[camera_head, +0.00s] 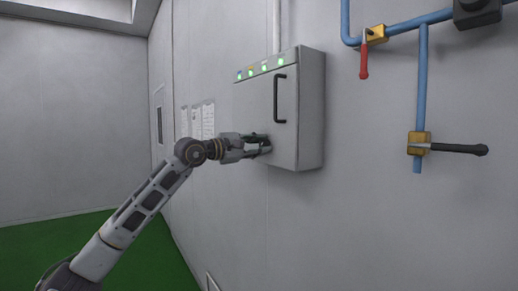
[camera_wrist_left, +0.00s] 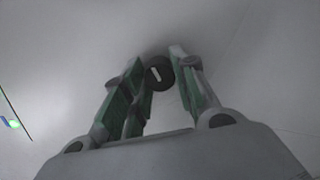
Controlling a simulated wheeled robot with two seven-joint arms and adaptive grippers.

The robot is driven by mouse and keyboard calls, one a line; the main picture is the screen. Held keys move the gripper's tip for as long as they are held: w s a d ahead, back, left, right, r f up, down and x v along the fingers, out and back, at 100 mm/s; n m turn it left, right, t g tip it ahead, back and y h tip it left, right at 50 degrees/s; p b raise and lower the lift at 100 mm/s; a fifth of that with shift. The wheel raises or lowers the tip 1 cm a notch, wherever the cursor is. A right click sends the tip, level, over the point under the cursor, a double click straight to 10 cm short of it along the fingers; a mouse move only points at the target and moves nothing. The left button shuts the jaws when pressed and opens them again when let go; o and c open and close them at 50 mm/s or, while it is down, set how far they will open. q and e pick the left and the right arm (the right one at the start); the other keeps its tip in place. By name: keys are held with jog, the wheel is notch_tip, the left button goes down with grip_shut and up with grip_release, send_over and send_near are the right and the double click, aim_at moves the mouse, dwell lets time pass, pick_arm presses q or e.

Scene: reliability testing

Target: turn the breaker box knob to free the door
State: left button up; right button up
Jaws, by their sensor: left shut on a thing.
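The grey breaker box (camera_head: 300,110) is fixed to the wall in the head view, with its door shut, a black vertical handle (camera_head: 280,98) and a row of green lights along the top. My left gripper (camera_head: 266,145) is at the lower left of the box door. In the left wrist view the round dark knob (camera_wrist_left: 159,73) with a light mark sits between the fingertips of my left gripper (camera_wrist_left: 163,62), which is shut on it. In the head view the fingers hide the knob. My right gripper is in neither view.
Blue pipes (camera_head: 422,75) run on the wall to the right of the box. They carry a red-handled valve (camera_head: 364,58) and a black-handled valve (camera_head: 458,148). Paper sheets (camera_head: 203,121) hang on the wall left of the box. The green floor (camera_head: 95,245) is clear.

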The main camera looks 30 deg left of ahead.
pick_arm(q)
jog(key=shift+m, duration=1.1)
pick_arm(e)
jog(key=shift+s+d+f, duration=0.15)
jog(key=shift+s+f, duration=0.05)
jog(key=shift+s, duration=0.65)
